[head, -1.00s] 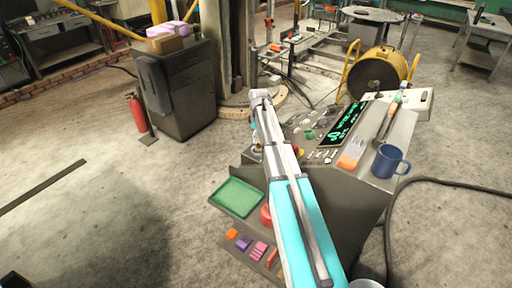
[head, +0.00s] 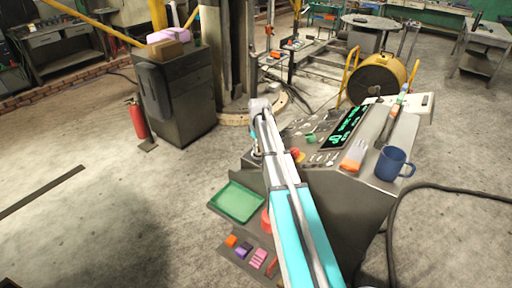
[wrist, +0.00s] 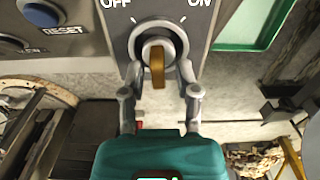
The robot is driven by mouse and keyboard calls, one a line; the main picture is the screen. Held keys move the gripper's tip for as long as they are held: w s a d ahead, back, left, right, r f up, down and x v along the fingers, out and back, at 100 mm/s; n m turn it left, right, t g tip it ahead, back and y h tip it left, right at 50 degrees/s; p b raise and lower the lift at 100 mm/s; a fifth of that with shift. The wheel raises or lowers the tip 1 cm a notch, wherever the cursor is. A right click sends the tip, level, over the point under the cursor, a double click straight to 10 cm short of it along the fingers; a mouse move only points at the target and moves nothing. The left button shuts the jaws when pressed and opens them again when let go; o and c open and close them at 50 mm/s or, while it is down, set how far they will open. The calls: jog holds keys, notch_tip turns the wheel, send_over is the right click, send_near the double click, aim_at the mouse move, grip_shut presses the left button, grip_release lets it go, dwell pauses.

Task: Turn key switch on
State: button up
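The key switch (wrist: 158,40) is a round grey collar on a grey plate, with OFF printed at upper left and ON at upper right. A brass key (wrist: 157,68) sits in it, its flat grip upright in the wrist view, pointing at neither word. My gripper (wrist: 158,76) is open, one finger on each side of the key, with the tips close to the collar. A gap shows between each finger and the key. In the head view my arm covers most of the switch area, and the key cannot be made out.
A blue RESET button (wrist: 42,12) lies left of the switch. A green tray (head: 238,202) is on the console's lower shelf. Open floor lies to the left.

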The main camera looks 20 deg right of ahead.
grip_shut()
jog(key=shift+m, duration=0.4)
jog(key=m, duration=0.3)
jog(key=shift+s, duration=0.1)
jog(key=shift+m, duration=2.4)
jog(key=shift+o, duration=1)
grip_release()
jog(key=shift+a, duration=0.1)
jog(key=shift+o, duration=0.6)
